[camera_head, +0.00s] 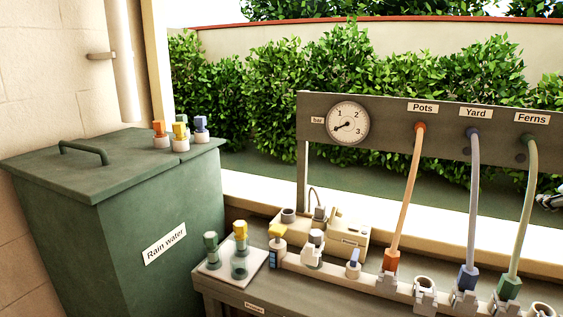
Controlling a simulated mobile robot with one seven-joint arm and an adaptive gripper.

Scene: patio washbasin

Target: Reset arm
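A small dark and silver mechanical part, seemingly the end of my gripper (551,201), shows at the right edge, in front of the hedge and right of the green hose. Most of it is cut off by the frame, so I cannot tell whether its fingers are open or shut. The rest of my arm is out of view. I see nothing held in the visible part.
The bench carries a pale tray (215,271) with fittings and a beige manifold rail (335,273). Orange (406,195), blue (474,210) and green (526,215) hoses hang from the labelled panel (386,113). A rain water bin (100,200) stands left.

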